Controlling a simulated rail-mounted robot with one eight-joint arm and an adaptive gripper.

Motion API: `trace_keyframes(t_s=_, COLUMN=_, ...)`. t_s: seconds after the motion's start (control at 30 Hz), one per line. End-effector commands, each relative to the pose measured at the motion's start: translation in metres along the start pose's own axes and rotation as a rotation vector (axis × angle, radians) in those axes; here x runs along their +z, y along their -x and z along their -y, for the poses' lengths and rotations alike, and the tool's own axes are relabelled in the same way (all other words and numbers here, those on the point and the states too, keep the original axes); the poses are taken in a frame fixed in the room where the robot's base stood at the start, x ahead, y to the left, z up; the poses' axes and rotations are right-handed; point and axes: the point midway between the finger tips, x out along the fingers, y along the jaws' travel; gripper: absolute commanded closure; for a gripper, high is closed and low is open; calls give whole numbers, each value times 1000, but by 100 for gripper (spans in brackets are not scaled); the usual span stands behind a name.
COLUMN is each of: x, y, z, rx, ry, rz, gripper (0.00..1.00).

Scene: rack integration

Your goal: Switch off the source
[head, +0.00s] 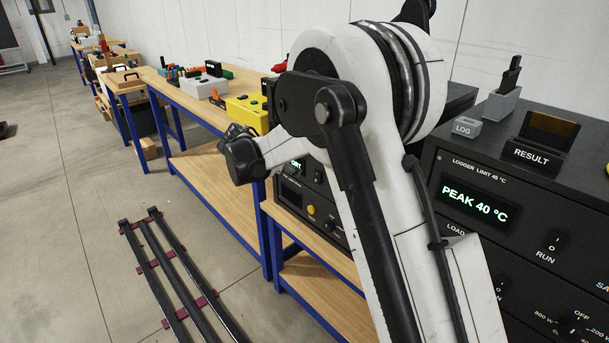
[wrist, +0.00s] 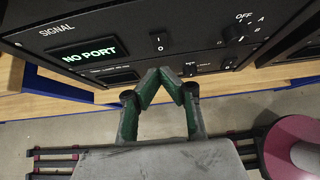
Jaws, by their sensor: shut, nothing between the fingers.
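In the wrist view a black unit marked SIGNAL (wrist: 120,30) has a lit green display (wrist: 84,54) reading NO PORT. Right of the display is a small switch (wrist: 159,42) with I and O marks. Farther right is a black rotary knob (wrist: 235,33), with OFF printed above it. Its exact pointer setting is too small to tell. My gripper (wrist: 164,72) is shut and empty, its green fingertips in front of the unit's lower face, below the switch. Contact with the panel cannot be told. In the head view my arm hides part of the units behind it.
In the head view a black unit (head: 457,178) at right reads PEAK 40 °C, with a RUN switch (head: 556,243). A yellow box (head: 247,113) stands on the bench. Dark rails (head: 165,262) run along the floor; open floor lies to the left.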

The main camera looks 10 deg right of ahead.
Motion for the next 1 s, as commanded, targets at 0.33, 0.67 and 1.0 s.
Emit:
trace_keyframes(t_s=0.33, x=5, y=44, z=-1, rx=1, ry=1, rz=-1, gripper=100)
trace_keyframes(t_s=0.67, x=5, y=47, z=-1, rx=1, ry=1, rz=-1, gripper=100)
trace_keyframes(t_s=1.0, x=2, y=48, z=2, rx=0, ry=0, rz=-58, gripper=100)
